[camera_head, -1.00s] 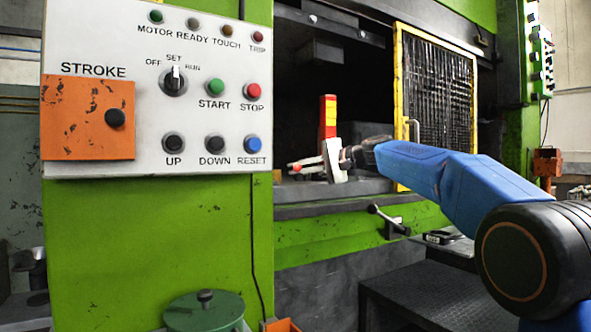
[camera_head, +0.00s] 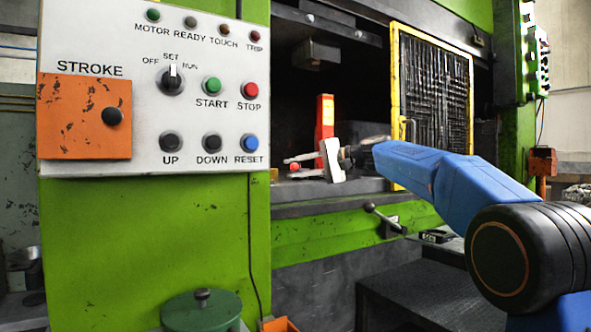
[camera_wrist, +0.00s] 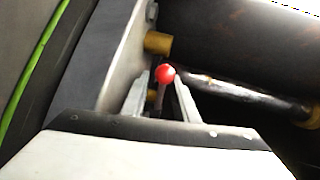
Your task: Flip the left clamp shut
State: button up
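In the wrist view a round red knob (camera_wrist: 165,74) shows at the fingertips of my gripper (camera_wrist: 162,80). The two grey fingers stand apart, one on each side of the knob, with a small gap at the left. A dark stem shows below the knob between the fingers; I cannot tell if the knob belongs to the left clamp. In the head view my gripper (camera_head: 292,166) points left inside the press opening, low over the bed. The clamp body cannot be made out there.
A red upright block (camera_head: 325,118) stands just behind my gripper. A yellow-framed mesh guard (camera_head: 395,90) is to the right. In the wrist view a brass pin (camera_wrist: 158,43) and a dark cylinder (camera_wrist: 240,45) are close beyond the fingers. The control panel (camera_head: 225,115) is at the left.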

jog(key=v, duration=1.7)
jog(key=shift+d, duration=0.2)
jog(key=shift+s+r, duration=0.1)
